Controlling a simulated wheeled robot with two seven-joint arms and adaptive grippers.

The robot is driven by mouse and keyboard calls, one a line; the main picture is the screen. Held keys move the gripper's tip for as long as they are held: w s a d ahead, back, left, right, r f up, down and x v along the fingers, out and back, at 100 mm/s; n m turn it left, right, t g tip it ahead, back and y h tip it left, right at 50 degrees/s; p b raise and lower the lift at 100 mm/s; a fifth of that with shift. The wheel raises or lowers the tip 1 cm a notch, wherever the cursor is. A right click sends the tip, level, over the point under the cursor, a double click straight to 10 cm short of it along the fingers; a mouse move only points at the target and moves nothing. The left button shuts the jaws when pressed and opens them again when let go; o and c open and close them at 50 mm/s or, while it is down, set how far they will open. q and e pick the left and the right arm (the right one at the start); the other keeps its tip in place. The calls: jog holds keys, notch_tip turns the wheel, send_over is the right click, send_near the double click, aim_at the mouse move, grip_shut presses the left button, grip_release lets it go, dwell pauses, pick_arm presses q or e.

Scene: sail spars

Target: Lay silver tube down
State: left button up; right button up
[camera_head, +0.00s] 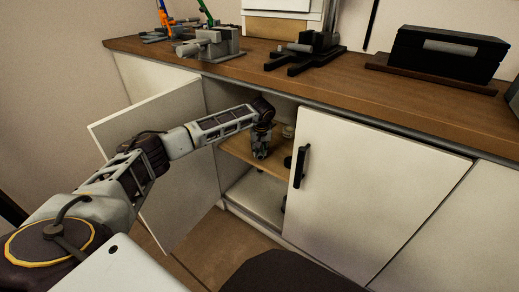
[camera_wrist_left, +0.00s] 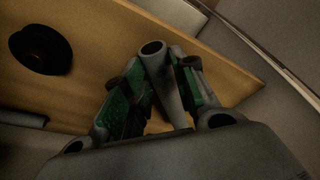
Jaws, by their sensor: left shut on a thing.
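The silver tube (camera_wrist_left: 167,85) is a grey cylinder with its open end towards the top of the left wrist view. My left gripper (camera_head: 261,150) reaches into the open cabinet, by the wooden shelf (camera_head: 236,148). In the left wrist view its green-padded fingers (camera_wrist_left: 160,90) are shut on the tube, one on each side. The shelf (camera_wrist_left: 100,35) spreads behind the tube there; I cannot tell whether the tube touches it. In the head view I cannot make out the tube. My right gripper is not in view.
A white cabinet door (camera_head: 165,150) stands open on the left, and a closed door (camera_head: 365,195) with a black handle is on the right. A dark round object (camera_wrist_left: 40,50) is on the shelf. The countertop (camera_head: 350,85) above holds vises and a black box (camera_head: 447,55).

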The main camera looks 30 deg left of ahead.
pick_arm(q)
jog(key=shift+f, duration=0.95)
dwell(0.4)
jog(key=o, duration=1)
jog(key=shift+c, duration=0.2)
jog(key=shift+c, duration=0.9)
